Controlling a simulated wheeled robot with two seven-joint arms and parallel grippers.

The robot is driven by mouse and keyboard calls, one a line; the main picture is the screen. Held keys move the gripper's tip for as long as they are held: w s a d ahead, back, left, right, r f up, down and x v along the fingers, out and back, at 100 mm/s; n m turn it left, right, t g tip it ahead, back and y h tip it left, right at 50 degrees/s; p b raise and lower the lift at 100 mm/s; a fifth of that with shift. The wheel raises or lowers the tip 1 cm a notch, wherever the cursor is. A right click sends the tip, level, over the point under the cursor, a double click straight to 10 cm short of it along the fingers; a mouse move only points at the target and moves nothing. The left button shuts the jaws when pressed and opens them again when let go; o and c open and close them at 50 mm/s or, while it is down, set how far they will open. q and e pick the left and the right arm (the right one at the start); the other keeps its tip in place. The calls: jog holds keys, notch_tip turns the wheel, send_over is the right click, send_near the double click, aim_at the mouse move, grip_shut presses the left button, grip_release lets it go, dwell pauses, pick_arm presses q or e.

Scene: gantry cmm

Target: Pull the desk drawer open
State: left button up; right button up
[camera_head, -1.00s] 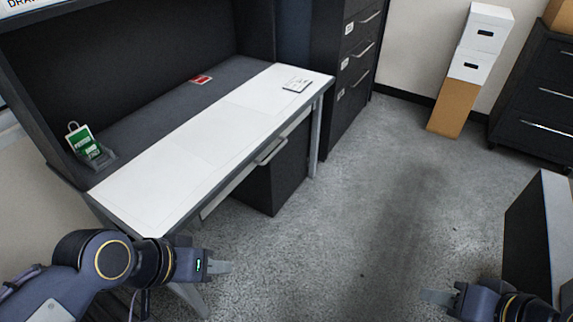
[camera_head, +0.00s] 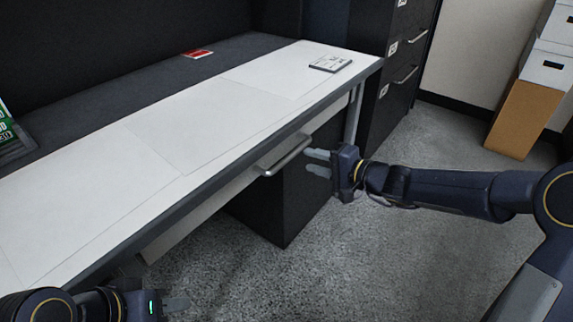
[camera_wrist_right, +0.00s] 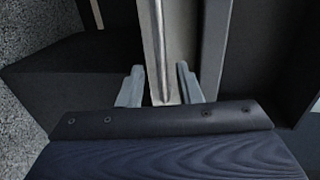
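The desk drawer (camera_head: 225,192) is a pale front under the white desk top, and it looks shut. Its silver bar handle (camera_head: 284,156) sticks out from the front. My right gripper (camera_head: 318,163) is just right of the handle, with its fingers pointing at it. In the right wrist view the open fingers (camera_wrist_right: 159,88) stand on either side of the handle bar (camera_wrist_right: 158,45), with gaps to both. My left gripper (camera_head: 175,303) is low at the bottom left, below the desk edge and away from the handle; its finger opening is unclear.
The desk top (camera_head: 160,140) holds a notepad (camera_head: 331,63) and a red card (camera_head: 198,54). A dark pedestal (camera_head: 285,195) stands beneath the desk. Filing cabinets (camera_head: 400,70) stand behind, and boxes (camera_head: 535,100) at the right. The carpet (camera_head: 420,240) in front is clear.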

aim_at(293, 153)
jog(key=b+x, duration=0.1)
jog(key=x, duration=0.6)
jog(key=shift+w+a, duration=0.1)
jog(key=shift+c, duration=0.2)
grip_shut()
